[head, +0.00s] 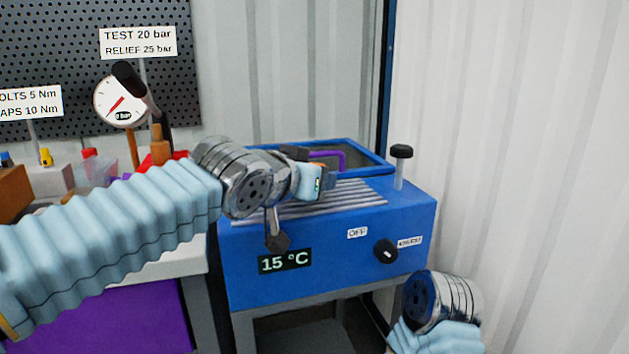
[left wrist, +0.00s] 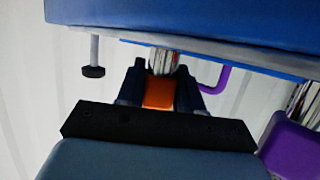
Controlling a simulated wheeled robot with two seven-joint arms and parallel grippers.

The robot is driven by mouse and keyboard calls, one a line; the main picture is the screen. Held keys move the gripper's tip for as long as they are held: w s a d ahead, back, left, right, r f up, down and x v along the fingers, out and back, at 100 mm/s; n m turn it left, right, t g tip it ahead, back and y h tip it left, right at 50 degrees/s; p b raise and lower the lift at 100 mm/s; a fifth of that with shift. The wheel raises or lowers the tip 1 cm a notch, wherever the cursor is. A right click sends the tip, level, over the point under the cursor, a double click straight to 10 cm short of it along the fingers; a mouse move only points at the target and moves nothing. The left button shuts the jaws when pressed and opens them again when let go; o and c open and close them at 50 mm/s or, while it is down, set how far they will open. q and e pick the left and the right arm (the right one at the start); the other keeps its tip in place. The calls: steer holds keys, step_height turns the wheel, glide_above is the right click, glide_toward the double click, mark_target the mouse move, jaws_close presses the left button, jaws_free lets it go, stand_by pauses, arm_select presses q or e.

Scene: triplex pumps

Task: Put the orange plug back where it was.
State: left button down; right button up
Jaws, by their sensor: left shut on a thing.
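The orange plug (left wrist: 159,94) sits between the two dark fingers of my left gripper (left wrist: 161,88) in the left wrist view. The fingers are shut on it. A ribbed silvery thing (left wrist: 162,61) shows just beyond the plug; I cannot tell whether they touch. In the head view my left gripper (head: 318,169) is above the ribbed top of the blue machine (head: 335,267), near its open tank. Only a sliver of orange shows there, the rest hidden by the gripper. My right arm's wrist shows at the lower right; its fingers are out of view.
A purple bent pipe (head: 329,155) rises by the tank rim (head: 362,148), close beyond my left gripper. A black-capped post (head: 400,153) stands at the machine's right back corner. A pressure gauge (head: 121,101) and a cluttered bench are at left. The machine's front has a knob (head: 385,251).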

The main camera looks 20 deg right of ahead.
arm_select(q)
steer(key=shift+f, duration=0.2)
steer(key=c, duration=0.7)
jaws_free()
steer(key=shift+r, duration=0.1)
steer(key=shift+c, duration=0.2)
steer(key=shift+s+a+r, duration=0.1)
steer(key=shift+a+r, duration=0.05)
steer(key=shift+r, duration=0.1)
steer(key=v, duration=1.1)
steer(key=shift+s+a+b, duration=0.15)
steer(key=shift+s+b, duration=0.15)
steer(key=shift+b, duration=0.1)
